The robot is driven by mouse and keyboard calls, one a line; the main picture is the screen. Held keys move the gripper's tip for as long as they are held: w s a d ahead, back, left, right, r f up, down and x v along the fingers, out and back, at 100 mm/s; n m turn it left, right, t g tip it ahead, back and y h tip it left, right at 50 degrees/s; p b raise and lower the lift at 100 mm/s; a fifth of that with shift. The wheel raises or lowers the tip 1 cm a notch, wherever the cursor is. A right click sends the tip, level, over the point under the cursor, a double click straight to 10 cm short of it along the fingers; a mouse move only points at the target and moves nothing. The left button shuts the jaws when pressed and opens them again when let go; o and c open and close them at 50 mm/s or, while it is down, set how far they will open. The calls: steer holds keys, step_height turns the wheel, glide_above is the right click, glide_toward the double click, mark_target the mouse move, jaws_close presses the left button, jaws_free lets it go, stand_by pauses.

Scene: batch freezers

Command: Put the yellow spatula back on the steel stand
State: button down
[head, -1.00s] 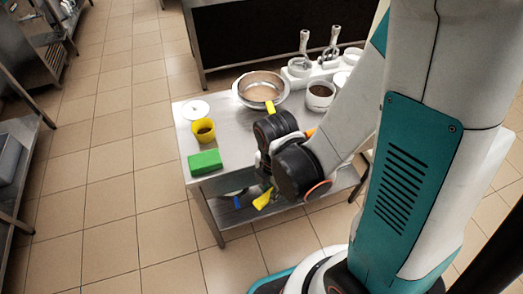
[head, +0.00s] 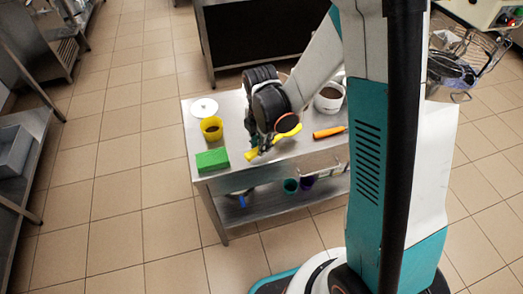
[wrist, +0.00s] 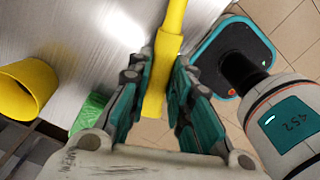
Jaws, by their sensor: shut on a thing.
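The yellow spatula (head: 287,132) is held by my gripper (head: 262,144) above the front part of the steel table. In the wrist view, the spatula's yellow shaft (wrist: 173,25) runs up between the two fingers (wrist: 156,75), which are shut on it. Its ends stick out on either side of the gripper in the head view. A steel table (head: 232,122) with a lower shelf lies beneath; I cannot tell whether it is the stand named. Its top also shows in the wrist view (wrist: 60,40). My arm hides the back middle of the table.
A yellow cup (head: 212,129), green block (head: 212,160) and white disc (head: 204,107) are at the table's left. An orange-handled tool (head: 329,132) and white pot (head: 328,97) are at the right.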

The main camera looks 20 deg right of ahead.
steer(key=shift+f+b, duration=0.65)
steer(key=shift+f, duration=1.15)
steer(key=shift+f, duration=0.15)
steer(key=c, duration=1.4)
jaws_free()
steer(key=shift+c, duration=0.2)
